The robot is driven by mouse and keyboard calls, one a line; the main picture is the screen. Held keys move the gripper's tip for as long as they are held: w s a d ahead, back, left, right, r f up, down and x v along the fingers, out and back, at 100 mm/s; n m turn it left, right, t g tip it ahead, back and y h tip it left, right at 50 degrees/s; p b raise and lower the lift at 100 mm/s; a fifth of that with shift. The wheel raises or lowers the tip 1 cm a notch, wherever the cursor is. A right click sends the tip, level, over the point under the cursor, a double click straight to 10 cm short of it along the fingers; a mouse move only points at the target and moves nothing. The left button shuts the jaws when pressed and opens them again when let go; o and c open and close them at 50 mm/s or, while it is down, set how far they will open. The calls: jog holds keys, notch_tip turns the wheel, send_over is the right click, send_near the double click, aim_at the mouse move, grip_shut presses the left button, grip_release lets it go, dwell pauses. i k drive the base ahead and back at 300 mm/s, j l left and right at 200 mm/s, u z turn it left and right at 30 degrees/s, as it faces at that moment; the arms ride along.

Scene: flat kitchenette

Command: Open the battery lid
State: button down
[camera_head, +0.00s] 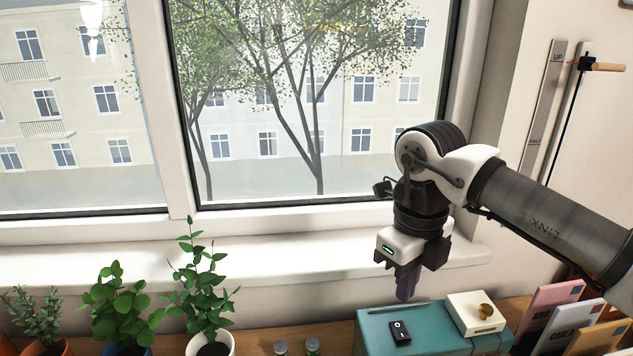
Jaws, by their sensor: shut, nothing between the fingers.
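A teal box (375,329) stands at the bottom right of the view, on a wooden surface. On its top are a black rocker switch (400,334) and a cream square block (464,310) with a brass knob (486,311). I cannot tell for sure which part is the battery lid; the cream block appears closed down on the box. My gripper (406,291) points down above the back edge of the box, left of the cream block. Its dark purplish fingers are shut and empty. The box's lower part is cut off by the frame.
The window sill (290,261) runs behind. A wall slider with a wooden handle (606,66) is at the upper right.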

aim_at(476, 308)
jog(key=k, duration=1)
